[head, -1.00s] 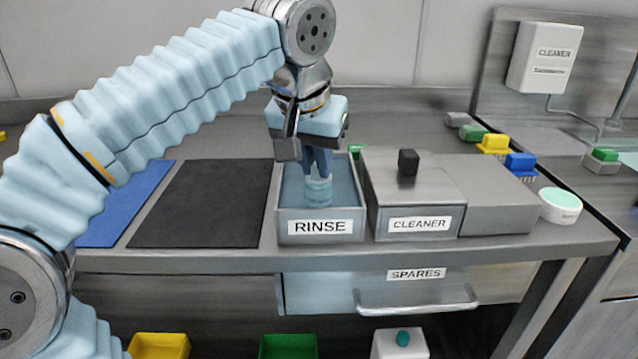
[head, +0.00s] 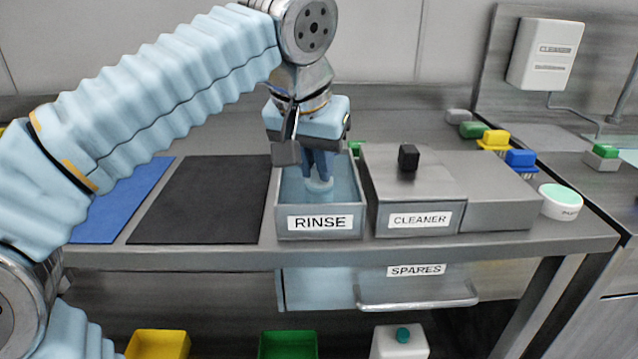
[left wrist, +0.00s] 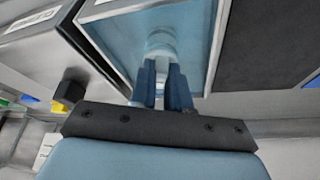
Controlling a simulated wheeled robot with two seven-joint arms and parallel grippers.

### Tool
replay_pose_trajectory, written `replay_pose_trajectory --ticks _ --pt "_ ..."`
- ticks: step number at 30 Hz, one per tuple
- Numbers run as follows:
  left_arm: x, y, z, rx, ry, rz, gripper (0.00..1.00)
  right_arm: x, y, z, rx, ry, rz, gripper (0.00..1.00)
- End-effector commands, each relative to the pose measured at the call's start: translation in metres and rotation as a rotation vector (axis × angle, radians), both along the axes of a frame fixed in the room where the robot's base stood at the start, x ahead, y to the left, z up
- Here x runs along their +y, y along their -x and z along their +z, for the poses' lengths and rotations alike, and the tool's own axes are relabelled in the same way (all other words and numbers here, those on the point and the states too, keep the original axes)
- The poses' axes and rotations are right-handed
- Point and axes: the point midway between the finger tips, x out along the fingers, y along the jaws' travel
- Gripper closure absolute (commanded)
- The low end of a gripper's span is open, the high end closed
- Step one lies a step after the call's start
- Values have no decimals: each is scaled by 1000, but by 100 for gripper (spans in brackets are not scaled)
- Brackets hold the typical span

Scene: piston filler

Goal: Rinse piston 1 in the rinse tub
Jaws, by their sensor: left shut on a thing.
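The rinse tub (head: 320,239) is a grey metal box labelled RINSE, with bluish water inside; its rim also shows in the left wrist view (left wrist: 100,55). My left gripper (head: 320,176) points down into the tub, its blue fingers shut on a pale piston (head: 319,187). The piston's top shows at the water and the rest is hidden below the surface and the tub's front wall. In the left wrist view, the fingers (left wrist: 161,78) grip the pale, round piston (left wrist: 160,42) inside the tub. No number can be read on the piston. My right gripper is not in view.
The CLEANER box (head: 418,220), with a black-knobbed lid, stands close to the tub's right. A black mat (head: 202,200) and a blue mat (head: 125,200) lie to the left. Brushes and a small round pot (head: 561,202) are at the right. Bins stand below.

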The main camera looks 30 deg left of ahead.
Motion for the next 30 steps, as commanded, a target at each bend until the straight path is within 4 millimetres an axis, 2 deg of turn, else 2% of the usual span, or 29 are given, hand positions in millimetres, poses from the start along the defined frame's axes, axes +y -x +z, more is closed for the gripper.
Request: replay_pose_trajectory --ticks 8,22,30 --pt "0 -1 1 -1 1 0 100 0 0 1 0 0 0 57" --pt "12 -20 2 -1 1 1 100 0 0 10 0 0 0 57" --pt "13 -21 1 -2 1 0 100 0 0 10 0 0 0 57"
